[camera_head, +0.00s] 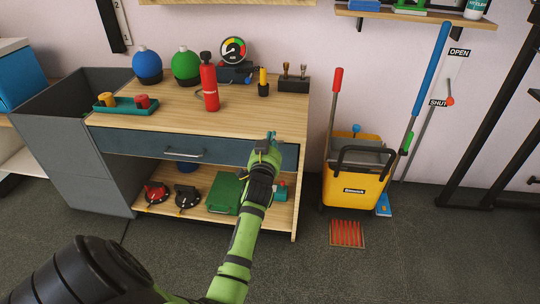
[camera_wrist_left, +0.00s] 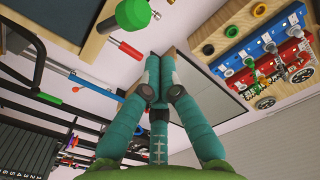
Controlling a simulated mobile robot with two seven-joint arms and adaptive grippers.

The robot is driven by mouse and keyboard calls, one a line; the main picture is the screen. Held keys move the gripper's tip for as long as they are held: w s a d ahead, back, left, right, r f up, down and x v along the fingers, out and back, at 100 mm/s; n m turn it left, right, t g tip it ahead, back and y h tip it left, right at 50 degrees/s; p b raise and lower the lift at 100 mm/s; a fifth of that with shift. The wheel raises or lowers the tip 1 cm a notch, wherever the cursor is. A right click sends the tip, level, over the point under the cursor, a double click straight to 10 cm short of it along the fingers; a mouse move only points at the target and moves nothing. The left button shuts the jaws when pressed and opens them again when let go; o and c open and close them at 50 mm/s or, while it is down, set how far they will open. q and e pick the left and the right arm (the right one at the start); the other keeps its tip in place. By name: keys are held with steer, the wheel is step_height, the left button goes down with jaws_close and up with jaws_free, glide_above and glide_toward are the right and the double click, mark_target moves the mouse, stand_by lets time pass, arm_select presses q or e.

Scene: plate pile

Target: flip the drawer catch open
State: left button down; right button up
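The drawer (camera_head: 230,147) is a dark blue front under the wooden bench top, with a silver bar handle (camera_head: 183,153). It looks closed. I cannot make out the catch; the right end of the drawer front is partly behind my left gripper. My left gripper (camera_head: 271,136) is at that right end, by the bench top's front edge. In the left wrist view its teal fingers (camera_wrist_left: 158,68) come together at the tips, with no object seen between them. Whether it touches the bench is unclear. My right gripper is not in view.
On the bench top stand a red extinguisher (camera_head: 209,82), a blue ball (camera_head: 147,65), a green ball (camera_head: 186,65), a gauge (camera_head: 233,50) and a teal tray (camera_head: 128,105). The lower shelf holds a green case (camera_head: 224,192). A yellow mop bucket (camera_head: 352,190) stands to the right.

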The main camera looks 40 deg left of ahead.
arm_select(q)
steer(key=r+p+v, duration=0.1)
steer(key=p+v, duration=0.1)
steer(key=v, duration=0.8)
steer(key=shift+d+r, duration=0.2)
steer(key=shift+d, duration=0.2)
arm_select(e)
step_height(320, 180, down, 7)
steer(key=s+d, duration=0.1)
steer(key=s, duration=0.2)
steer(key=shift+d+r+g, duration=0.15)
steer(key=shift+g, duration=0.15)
